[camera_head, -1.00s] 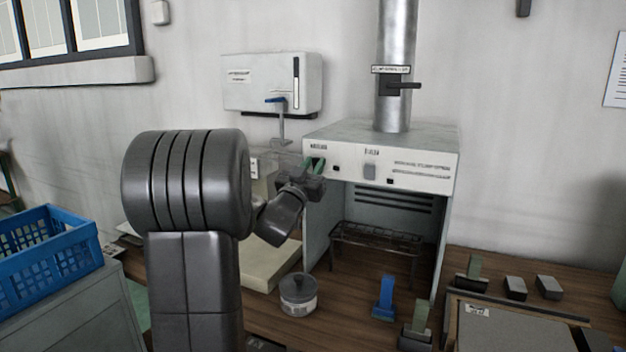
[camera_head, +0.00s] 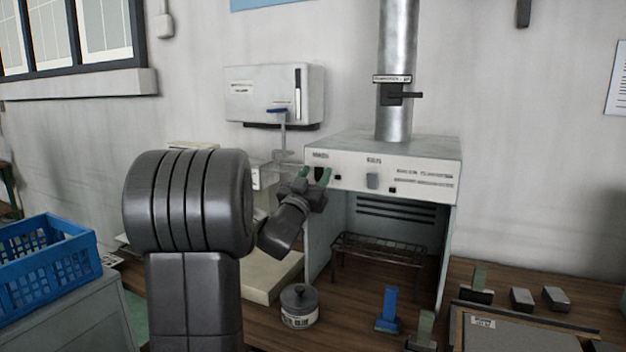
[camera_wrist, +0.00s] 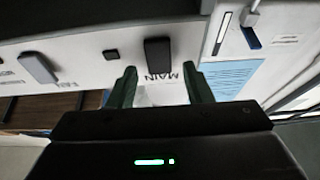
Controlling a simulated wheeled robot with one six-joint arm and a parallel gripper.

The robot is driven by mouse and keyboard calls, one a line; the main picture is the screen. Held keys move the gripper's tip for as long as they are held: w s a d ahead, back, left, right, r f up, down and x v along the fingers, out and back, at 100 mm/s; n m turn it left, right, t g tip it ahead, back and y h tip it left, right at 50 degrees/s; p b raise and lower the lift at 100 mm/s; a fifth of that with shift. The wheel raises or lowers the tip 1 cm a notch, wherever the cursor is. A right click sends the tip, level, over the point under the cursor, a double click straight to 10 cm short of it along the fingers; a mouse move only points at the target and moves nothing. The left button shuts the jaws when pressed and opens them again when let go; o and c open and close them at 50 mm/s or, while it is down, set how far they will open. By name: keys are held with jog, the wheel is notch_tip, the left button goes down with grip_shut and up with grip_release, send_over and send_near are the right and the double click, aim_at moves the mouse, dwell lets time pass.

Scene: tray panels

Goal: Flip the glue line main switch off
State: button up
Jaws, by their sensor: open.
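The hood's white front panel (camera_head: 425,183) carries a dark switch (camera_wrist: 158,53) with the word MAIN printed beside it in the wrist view. In the head view the dark switch (camera_head: 319,172) shows small at the panel's left end. My gripper (camera_head: 315,174) is at that end, with its green fingers apart. In the wrist view my gripper (camera_wrist: 161,86) is open and empty, with the MAIN lettering between its fingers. The dark switch lies just beyond the fingertips; contact cannot be told. A grey switch (camera_wrist: 38,67) marked FAN sits to the left.
A small black square (camera_wrist: 111,55) lies between the switches. The metal duct (camera_head: 397,45) rises from the hood.

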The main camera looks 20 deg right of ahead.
jog(key=b+v, duration=0.1)
jog(key=v, duration=1.2)
jog(key=shift+s+a+f+b, duration=0.15)
jog(key=shift+s+a+b, duration=0.1)
jog(key=shift+a+b, duration=0.1)
jog(key=shift+d, duration=0.1)
jog(key=p+x, duration=0.1)
jog(key=x, duration=1.3)
jog(key=shift+p, duration=0.4)
jog(key=shift+f, duration=0.1)
